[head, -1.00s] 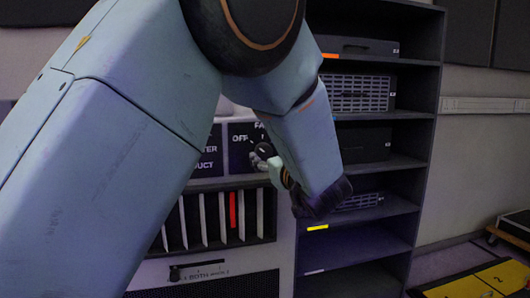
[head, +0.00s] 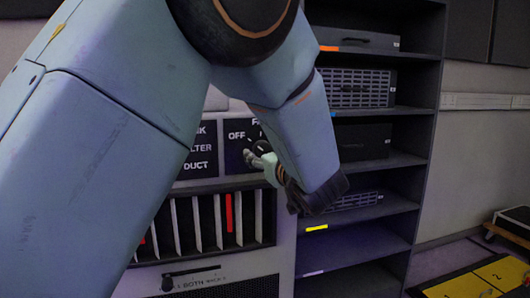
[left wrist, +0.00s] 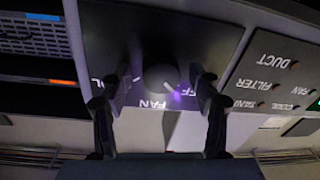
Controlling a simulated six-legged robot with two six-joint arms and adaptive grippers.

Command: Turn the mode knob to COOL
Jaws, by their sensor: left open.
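The mode knob (left wrist: 163,82) is a dark round knob on a dark panel (left wrist: 110,35). In the left wrist view, which shows the panel upside down, the labels OFF, FAN and a partly covered "OL" surround it. A pale purple mark on the knob's lower right lies toward OFF. My left gripper (left wrist: 160,76) is open, with one finger on each side of the knob. I see gaps between fingers and knob, but contact depth is unclear. In the head view my left gripper (head: 260,157) is at the panel and partly hides the knob. My right gripper is out of view.
An indicator panel (left wrist: 275,80) with FILTER and DUCT labels sits beside the knob panel. A dark shelf rack (head: 365,215) stands at right.

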